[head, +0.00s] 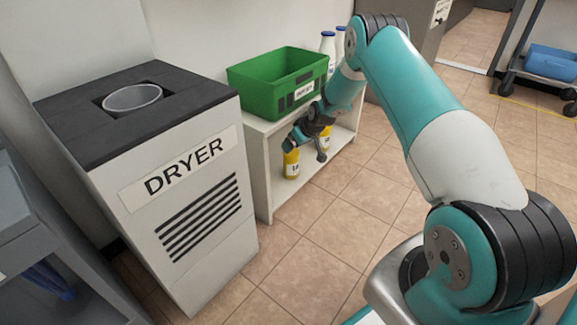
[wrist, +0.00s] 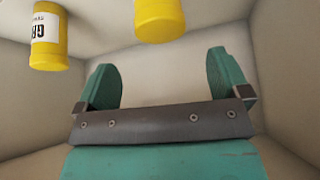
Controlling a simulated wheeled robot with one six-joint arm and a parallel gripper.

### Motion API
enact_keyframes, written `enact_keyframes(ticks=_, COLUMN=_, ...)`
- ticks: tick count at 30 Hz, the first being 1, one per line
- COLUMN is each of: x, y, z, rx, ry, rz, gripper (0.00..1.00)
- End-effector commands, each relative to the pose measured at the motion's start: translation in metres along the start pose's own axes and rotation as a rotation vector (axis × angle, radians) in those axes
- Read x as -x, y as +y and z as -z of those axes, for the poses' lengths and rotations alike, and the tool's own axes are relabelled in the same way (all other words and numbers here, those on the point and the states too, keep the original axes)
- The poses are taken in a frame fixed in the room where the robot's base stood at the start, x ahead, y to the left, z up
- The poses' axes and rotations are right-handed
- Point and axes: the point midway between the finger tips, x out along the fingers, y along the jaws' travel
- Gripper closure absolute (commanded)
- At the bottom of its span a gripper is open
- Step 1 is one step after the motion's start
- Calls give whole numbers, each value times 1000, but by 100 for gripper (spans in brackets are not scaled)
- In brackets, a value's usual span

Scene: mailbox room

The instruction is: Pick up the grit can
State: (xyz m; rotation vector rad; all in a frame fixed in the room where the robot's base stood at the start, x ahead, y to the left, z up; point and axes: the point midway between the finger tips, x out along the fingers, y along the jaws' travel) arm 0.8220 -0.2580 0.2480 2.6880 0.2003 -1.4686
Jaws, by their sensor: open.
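Two yellow cans stand in the lower opening of the white shelf unit. In the wrist view, the left can (wrist: 48,45) has a white label whose visible letters start "GR", so it looks like the grit can. The other yellow can (wrist: 160,18) is cut by the top edge, beyond and between the fingertips, with no label showing. In the head view, one can (head: 291,163) is at the front left and another (head: 326,138) is partly behind my gripper (head: 306,147). I cannot tell which is which there. My gripper (wrist: 162,75) is open and empty, touching neither can.
The white shelf unit (head: 258,165) has side walls and a top close around my gripper. A green crate (head: 265,92) and white bottles (head: 328,45) stand on top. The dryer cabinet (head: 190,215) stands left. Tiled floor (head: 330,235) is clear in front.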

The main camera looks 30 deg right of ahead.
Motion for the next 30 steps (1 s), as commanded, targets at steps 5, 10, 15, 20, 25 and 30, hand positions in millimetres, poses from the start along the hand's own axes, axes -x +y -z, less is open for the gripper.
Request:
enact_keyframes(ticks=5, x=-35, y=0, z=-3, rx=1, ry=2, rz=-1, gripper=6)
enact_keyframes(ticks=10, x=-44, y=-1, z=-2, rx=0, ry=0, rz=1, gripper=6)
enact_keyframes(ticks=15, x=-63, y=-3, z=-6, rx=2, ry=1, rz=2, gripper=6)
enact_keyframes(ticks=20, x=-83, y=-5, z=-9, rx=4, ry=2, rz=2, gripper=6)
enact_keyframes(ticks=25, x=-95, y=-5, z=-7, rx=2, ry=1, rz=2, gripper=6)
enact_keyframes(ticks=30, x=-94, y=-5, z=-5, rx=2, ry=0, rz=2, gripper=6)
